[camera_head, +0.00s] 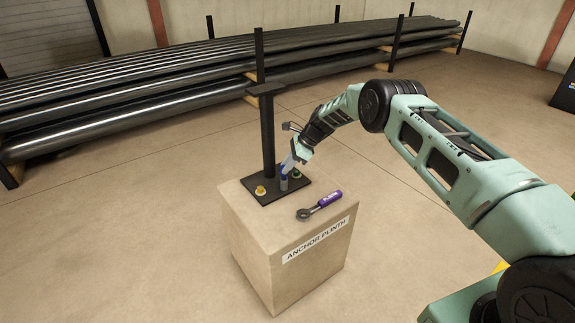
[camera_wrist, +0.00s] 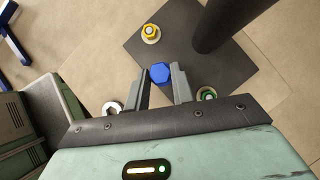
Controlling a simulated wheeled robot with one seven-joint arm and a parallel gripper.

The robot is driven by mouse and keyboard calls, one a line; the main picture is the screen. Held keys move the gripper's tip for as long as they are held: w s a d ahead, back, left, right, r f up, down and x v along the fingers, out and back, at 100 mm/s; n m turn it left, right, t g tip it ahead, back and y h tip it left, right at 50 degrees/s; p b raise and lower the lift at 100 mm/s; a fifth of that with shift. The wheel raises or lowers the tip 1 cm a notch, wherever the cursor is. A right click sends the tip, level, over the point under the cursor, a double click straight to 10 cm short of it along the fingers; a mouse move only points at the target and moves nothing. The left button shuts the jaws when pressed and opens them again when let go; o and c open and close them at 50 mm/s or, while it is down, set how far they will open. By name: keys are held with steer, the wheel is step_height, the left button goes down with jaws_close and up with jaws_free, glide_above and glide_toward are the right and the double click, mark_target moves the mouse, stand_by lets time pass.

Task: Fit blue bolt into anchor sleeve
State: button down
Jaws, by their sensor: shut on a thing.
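My gripper (camera_wrist: 161,88) is shut on the blue bolt; its blue hex head (camera_wrist: 160,72) shows between the fingertips in the wrist view. In the head view my gripper (camera_head: 284,169) points down over the front edge of a black base plate (camera_head: 272,198) on the anchor plinth. A short grey upright piece (camera_head: 284,184), perhaps the anchor sleeve, shows just below the fingers. The bolt's shank is hidden in the wrist view. I cannot tell whether the bolt is in the sleeve or just above it.
A black post (camera_head: 268,135) rises from the plate close to my gripper. A yellow-topped bolt (camera_head: 260,190) and a green-marked one (camera_head: 296,174) stand on the plate. A purple-handled wrench (camera_head: 322,204) lies on the plinth (camera_head: 290,235). Pipe stacks (camera_head: 150,85) stand behind.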

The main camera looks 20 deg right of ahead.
steer(key=shift+f+b, duration=1.1)
steer(key=shift+f, duration=0.2)
steer(key=c, duration=1.1)
jaws_free()
steer(key=shift+r, duration=0.1)
steer(key=p+v, duration=0.3)
steer(key=v, duration=0.1)
steer(key=shift+d+r, duration=0.3)
steer(key=p+v, duration=0.1)
steer(key=v, duration=1.6)
steer(key=shift+d+r+p, duration=0.15)
steer(key=shift+d+p, duration=0.05)
steer(key=shift+p, duration=0.1)
